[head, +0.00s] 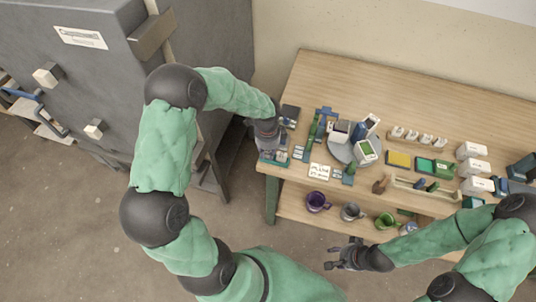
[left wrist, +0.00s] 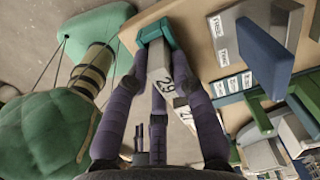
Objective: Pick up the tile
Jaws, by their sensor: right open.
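The wooden table (head: 320,80) carries a grey round turntable (head: 341,151), small white label cards (head: 319,171), a yellow pad (head: 398,159) and white boxes (head: 473,167). Purple (head: 317,201), grey (head: 351,212) and green (head: 385,220) buckets stand on the lower shelf. A grey cabinet (head: 100,85) stands left.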

